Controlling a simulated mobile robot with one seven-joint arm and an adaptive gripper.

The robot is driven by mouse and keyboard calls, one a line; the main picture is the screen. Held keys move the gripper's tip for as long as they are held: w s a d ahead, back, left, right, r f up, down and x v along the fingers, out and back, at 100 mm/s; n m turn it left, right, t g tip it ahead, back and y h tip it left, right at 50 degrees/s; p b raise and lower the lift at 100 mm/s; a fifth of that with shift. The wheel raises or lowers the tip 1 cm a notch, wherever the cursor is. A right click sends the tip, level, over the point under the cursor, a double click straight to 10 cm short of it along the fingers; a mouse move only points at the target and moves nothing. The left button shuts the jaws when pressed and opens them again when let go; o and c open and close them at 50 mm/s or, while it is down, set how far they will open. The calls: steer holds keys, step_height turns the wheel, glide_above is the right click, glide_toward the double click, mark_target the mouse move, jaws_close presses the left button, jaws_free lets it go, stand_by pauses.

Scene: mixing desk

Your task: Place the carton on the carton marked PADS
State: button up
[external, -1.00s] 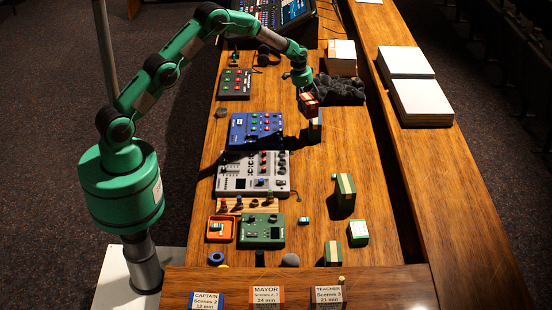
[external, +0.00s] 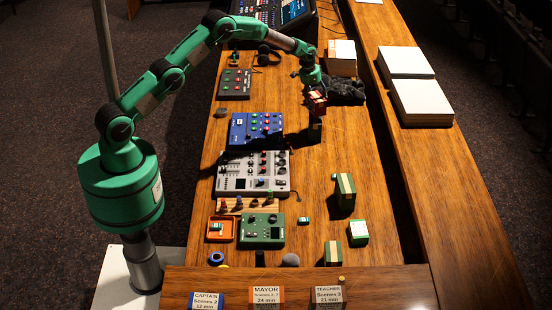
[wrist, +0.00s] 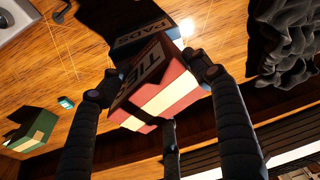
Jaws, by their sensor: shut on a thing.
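My gripper (external: 314,88) is shut on a red and cream carton (external: 317,104), which is held near the far right part of the desk. In the wrist view my gripper's fingers (wrist: 155,88) close around this carton (wrist: 160,100), whose dark label reads TIES; it looks tilted there. The dark blue carton marked PADS (external: 315,132) stands on the desk just below it, and its label shows beyond the held carton in the wrist view (wrist: 148,40). The held carton hides part of it. I cannot tell whether the two touch.
A crumpled black cloth (external: 345,90) lies close to the right, with a paper stack (external: 341,58) behind it. A blue mixer (external: 255,130) is to the left. Green and cream cartons (external: 343,190) stand nearer the camera. Bare wood lies between.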

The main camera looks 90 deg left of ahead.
steer(key=shift+s+x, duration=0.15)
steer(key=shift+x, duration=0.65)
steer(key=shift+s+x, duration=0.15)
steer(key=shift+x, duration=0.65)
steer(key=o, duration=2)
steer(key=shift+d+f, duration=0.1)
steer(key=shift+c, duration=0.2)
steer(key=v, duration=1.1)
steer(key=shift+s+r, duration=0.1)
steer(key=shift+r, duration=0.45)
steer(key=shift+d, duration=0.1)
